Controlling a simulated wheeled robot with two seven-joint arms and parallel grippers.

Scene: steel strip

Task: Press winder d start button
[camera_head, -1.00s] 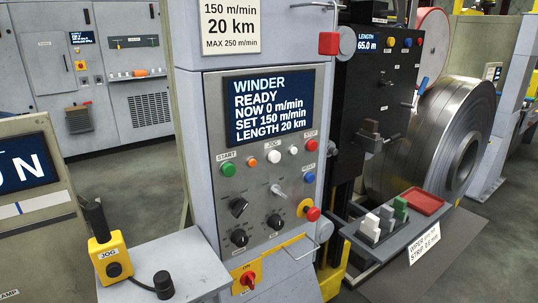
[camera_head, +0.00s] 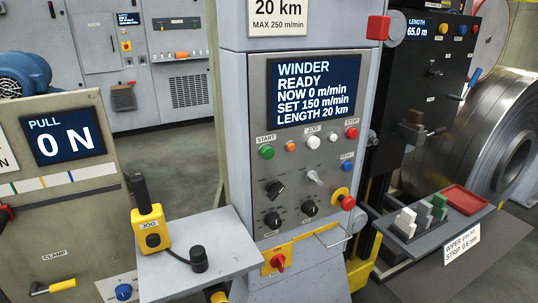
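The winder control panel (camera_head: 330,190) faces me on a grey column. Its screen (camera_head: 312,88) reads WINDER READY, NOW 0 m/min, SET 150 m/min, LENGTH 20 km. The green START button (camera_head: 267,152) sits at the panel's upper left, under its START label. The red STOP button (camera_head: 351,132) is at the upper right, with an orange and a white button between them. No letter naming the winder shows on the panel. Neither gripper shows in the head view.
A shelf (camera_head: 225,258) with a yellow JOG box (camera_head: 151,228) and a black knob (camera_head: 198,258) juts out below the panel. A PULL display (camera_head: 63,134) stands left. A tray of blocks (camera_head: 418,238) and a steel coil (camera_head: 480,140) are right. A handle (camera_head: 338,236) protrudes below the panel.

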